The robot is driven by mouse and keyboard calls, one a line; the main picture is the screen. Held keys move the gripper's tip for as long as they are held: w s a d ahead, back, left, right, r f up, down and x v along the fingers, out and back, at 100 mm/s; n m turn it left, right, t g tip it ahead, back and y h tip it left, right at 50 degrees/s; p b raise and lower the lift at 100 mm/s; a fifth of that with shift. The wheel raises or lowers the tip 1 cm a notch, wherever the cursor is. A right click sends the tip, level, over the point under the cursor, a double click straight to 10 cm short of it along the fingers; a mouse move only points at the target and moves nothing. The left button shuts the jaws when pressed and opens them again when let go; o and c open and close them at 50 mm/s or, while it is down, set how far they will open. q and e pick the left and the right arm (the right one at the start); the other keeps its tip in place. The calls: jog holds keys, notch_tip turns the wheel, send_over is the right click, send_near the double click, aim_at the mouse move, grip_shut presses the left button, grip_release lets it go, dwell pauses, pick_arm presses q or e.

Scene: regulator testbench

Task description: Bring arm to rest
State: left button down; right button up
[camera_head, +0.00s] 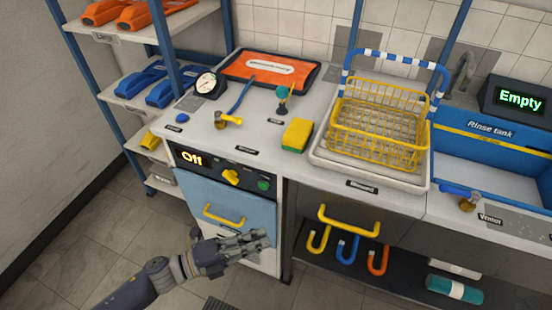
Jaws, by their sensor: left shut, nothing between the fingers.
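My left arm comes in from the bottom left. My left gripper (262,238) is shut and empty, in front of the lower part of the blue cabinet door (240,204) under the counter. It shows just below and right of the door's yellow handle (223,215); I cannot tell whether it touches the door. The panel above the door has a display (192,157) that reads "Off", a yellow knob (230,176) and a green button (263,185). My right gripper is not in view.
The counter holds a gauge (206,83), an orange tray (268,67), a sponge (297,135) and a yellow wire basket (380,120). A blue rinse tank (487,150) is at right, with a display (519,99) reading "Empty". Shelves stand at left. The floor (110,215) at left is clear.

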pick_arm(q)
jog(key=w+a+f+n+t+y+p, duration=0.1)
jog(key=w+a+f+n+t+y, duration=0.1)
jog(key=a+f+n+y, duration=0.45)
jog(key=w+a+f+n+t+y, duration=0.25)
jog(key=f+n, duration=0.35)
jog(key=f, duration=0.3)
jog(key=s+a+f+n+g+y+p, duration=0.1)
jog(key=s+a+f+n+y, duration=0.15)
jog(key=f, duration=0.25)
jog(key=s+a+f+n+g+y, duration=0.1)
jog(key=s+a+f+n, duration=0.15)
jog(key=a+f, duration=0.2)
jog(key=s+a+f+n+g+y, duration=0.25)
jog(key=s+f+n+g, duration=0.3)
jog(key=s+f, duration=0.8)
jog(key=s+d+f+n+g, duration=0.1)
jog(key=s+f+n+g, duration=0.1)
jog(key=s, duration=0.7)
jog(key=s+d+f+n+g+y+p, duration=0.1)
jog(key=s+f+n+g, duration=0.1)
jog(key=s, duration=0.8)
jog(key=shift+n, duration=0.6)
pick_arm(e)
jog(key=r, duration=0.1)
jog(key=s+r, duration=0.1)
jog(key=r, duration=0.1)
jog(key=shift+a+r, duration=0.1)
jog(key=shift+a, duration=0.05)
